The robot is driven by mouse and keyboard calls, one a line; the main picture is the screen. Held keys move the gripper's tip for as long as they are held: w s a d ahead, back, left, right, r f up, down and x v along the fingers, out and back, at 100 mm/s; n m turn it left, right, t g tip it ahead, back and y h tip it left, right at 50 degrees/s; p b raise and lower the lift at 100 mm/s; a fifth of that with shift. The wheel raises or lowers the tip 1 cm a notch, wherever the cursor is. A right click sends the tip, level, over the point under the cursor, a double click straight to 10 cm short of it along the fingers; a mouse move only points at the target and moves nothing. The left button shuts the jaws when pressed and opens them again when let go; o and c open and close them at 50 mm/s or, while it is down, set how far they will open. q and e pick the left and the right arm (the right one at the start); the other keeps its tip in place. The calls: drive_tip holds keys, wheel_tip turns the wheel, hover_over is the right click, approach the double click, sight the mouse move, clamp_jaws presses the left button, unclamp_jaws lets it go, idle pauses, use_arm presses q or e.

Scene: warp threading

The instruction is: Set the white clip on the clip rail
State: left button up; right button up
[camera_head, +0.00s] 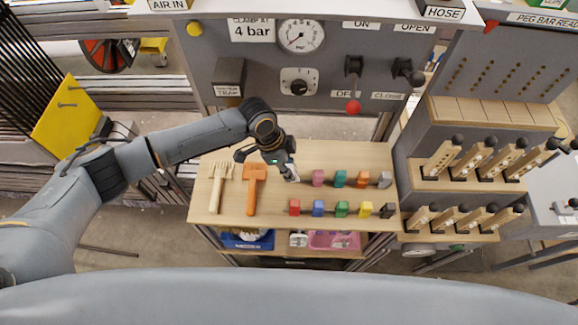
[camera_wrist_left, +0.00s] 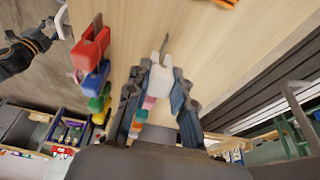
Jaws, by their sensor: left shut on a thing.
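My left gripper (camera_head: 289,172) is shut on the white clip (camera_wrist_left: 161,78) and holds it over the wooden table, at the left end of the back row of clips. The clip also shows at the fingertips in the head view (camera_head: 291,178), small and partly covered. The back row holds a pink clip (camera_head: 318,178), a teal clip (camera_head: 340,179), an orange clip (camera_head: 362,180) and a grey clip (camera_head: 384,180). I cannot make out the clip rail itself. A dark jointed part, possibly my right gripper (camera_wrist_left: 28,48), shows at the left of the wrist view; its fingers are unclear.
A front row holds red (camera_head: 294,207), blue (camera_head: 318,208), green (camera_head: 341,209), yellow (camera_head: 365,209) and black (camera_head: 387,210) clips. A wooden comb (camera_head: 216,192) and an orange comb (camera_head: 252,190) lie at left. Pegged wooden steps (camera_head: 466,172) stand at right.

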use_arm(q)
drive_tip(key=shift+f+b, duration=0.6)
drive_tip(key=shift+f, duration=0.5)
drive_tip(key=o, duration=1)
drive_tip(key=shift+r, duration=0.1)
drive_tip(key=v, duration=1.2)
